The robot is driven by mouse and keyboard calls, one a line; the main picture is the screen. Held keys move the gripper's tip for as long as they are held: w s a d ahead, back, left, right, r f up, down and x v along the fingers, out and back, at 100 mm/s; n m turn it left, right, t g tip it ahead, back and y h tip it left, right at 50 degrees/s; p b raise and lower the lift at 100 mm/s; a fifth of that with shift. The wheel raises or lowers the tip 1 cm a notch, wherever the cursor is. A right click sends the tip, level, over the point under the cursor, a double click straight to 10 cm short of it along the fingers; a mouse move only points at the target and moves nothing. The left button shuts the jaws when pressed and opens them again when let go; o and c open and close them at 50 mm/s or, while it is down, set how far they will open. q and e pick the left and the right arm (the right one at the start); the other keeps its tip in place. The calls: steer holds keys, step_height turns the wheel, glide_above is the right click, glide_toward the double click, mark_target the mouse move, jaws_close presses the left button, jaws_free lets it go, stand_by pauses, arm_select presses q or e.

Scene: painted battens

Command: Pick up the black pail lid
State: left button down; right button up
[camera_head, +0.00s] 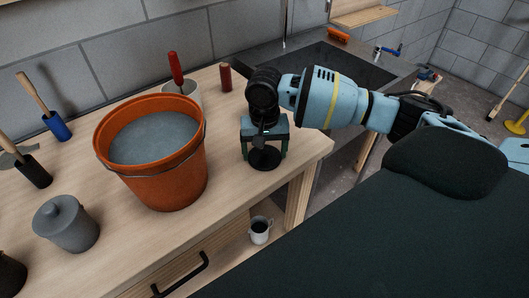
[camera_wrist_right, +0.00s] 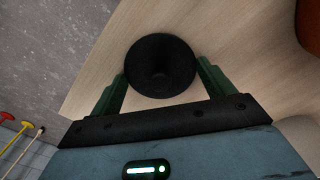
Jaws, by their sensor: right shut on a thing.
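The black pail lid (camera_head: 264,160) is a small dark round disc near the right front corner of the wooden worktop. My right gripper (camera_head: 265,152) points down over it, with a green finger on either side. In the right wrist view the lid (camera_wrist_right: 160,66) sits between the two fingers of the gripper (camera_wrist_right: 161,75), which is shut on it. I cannot tell whether the lid touches the worktop. My left gripper is not in view.
An orange bucket (camera_head: 160,185) with grey contents stands left of the gripper. A grey lidded pot (camera_head: 66,225), a red cylinder (camera_head: 225,77) and a red-handled tool (camera_head: 176,70) are also on the worktop (camera_head: 225,190). A mug (camera_head: 260,231) stands lower down. A dark sink (camera_head: 325,68) lies behind.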

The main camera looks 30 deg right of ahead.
mark_target(263, 151)
steer(key=shift+r, duration=0.45)
steer(key=r, duration=0.3)
steer(key=shift+a, duration=0.2)
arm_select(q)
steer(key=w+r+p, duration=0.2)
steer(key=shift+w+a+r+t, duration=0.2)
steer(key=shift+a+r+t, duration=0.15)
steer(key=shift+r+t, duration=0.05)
arm_select(e)
steer(key=s+a+r, duration=0.1)
steer(key=s+a, duration=0.9)
steer(key=a, duration=0.1)
steer(key=shift+s+a, duration=0.25)
steer(key=shift+a, duration=0.05)
steer(key=d+n, duration=0.1)
steer(key=n, duration=0.1)
steer(key=d+r+n, duration=0.1)
steer(key=n, duration=0.1)
steer(key=d+r+n, duration=0.1)
steer(key=shift+d+r+n, duration=0.25)
steer(key=shift+d+n, duration=0.15)
steer(key=shift+a, duration=0.1)
